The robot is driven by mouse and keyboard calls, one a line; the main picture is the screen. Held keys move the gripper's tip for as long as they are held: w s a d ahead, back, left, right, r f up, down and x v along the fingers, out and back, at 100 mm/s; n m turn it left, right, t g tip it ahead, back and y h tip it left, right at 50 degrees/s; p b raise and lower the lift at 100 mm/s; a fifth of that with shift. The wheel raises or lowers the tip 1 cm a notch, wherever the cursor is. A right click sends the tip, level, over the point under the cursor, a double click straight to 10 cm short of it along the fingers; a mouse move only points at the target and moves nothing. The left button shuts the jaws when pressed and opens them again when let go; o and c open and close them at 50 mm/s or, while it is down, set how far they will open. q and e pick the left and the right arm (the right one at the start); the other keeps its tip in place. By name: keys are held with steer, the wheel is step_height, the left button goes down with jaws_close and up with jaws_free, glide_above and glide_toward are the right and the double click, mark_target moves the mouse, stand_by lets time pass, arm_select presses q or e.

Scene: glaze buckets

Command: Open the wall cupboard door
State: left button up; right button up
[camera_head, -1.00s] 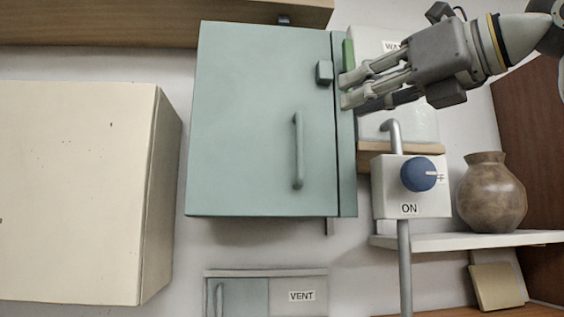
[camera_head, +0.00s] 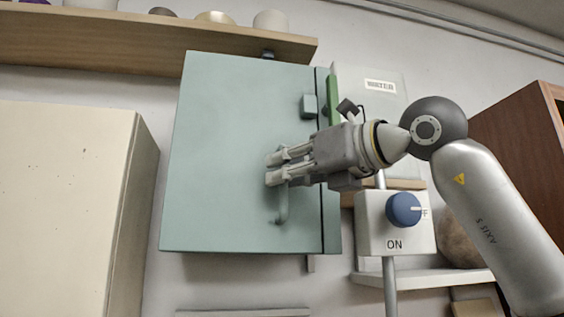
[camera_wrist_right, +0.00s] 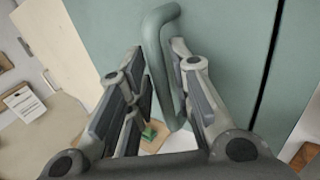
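The wall cupboard's pale green door (camera_head: 225,130) is shut in the head view. Its vertical bar handle (camera_head: 283,208) is partly hidden behind my right gripper (camera_head: 271,170), whose fingertips are in front of the handle's upper part. In the right wrist view the handle (camera_wrist_right: 160,50) runs between the two open fingers of the right gripper (camera_wrist_right: 160,75), nearer the finger on the picture's right. The fingers are apart and not closed on it. I cannot tell whether one touches it. My left gripper is not in view.
To the right are a white box with a blue knob (camera_head: 403,209) and a pipe, and a vase (camera_head: 459,243) behind my arm. A cream cabinet (camera_head: 65,200) stands left. A wooden shelf (camera_head: 150,45) runs above.

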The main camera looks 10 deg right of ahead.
steer(key=shift+w+a+r, duration=0.1)
steer(key=shift+w+a, duration=0.15)
steer(key=shift+w, duration=0.1)
jaws_close()
